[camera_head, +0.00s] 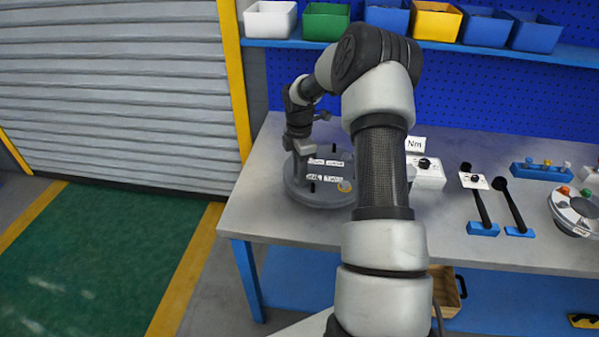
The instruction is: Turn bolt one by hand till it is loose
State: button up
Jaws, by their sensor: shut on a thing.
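The flanged shell (300,191) is a round grey body on the left part of the workbench, with white labels and small dark bolts on its top. One dark bolt (312,187) stands at its front. My own arm hides the right side of the shell.
A white box with a dark knob (428,174) and an "Nm" sign (416,144) stands right of my arm. Two dark-handled tools (482,208) lie further right, near a blue rack (543,171). Coloured bins (436,22) line the shelf above. The bench's front left is clear.

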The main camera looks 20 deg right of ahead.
jog(key=shift+s+a+f, duration=0.1)
jog(key=shift+s+f, duration=0.15)
jog(key=shift+f, duration=0.05)
jog(key=o, duration=1.1)
jog(key=shift+w, duration=0.1)
jog(key=shift+c, duration=0.2)
jog(key=shift+r, duration=0.15)
jog(key=shift+w, duration=0.1)
jog(key=shift+r, duration=0.3)
notch_tip(320, 180, up, 17)
jog(key=shift+f, duration=0.1)
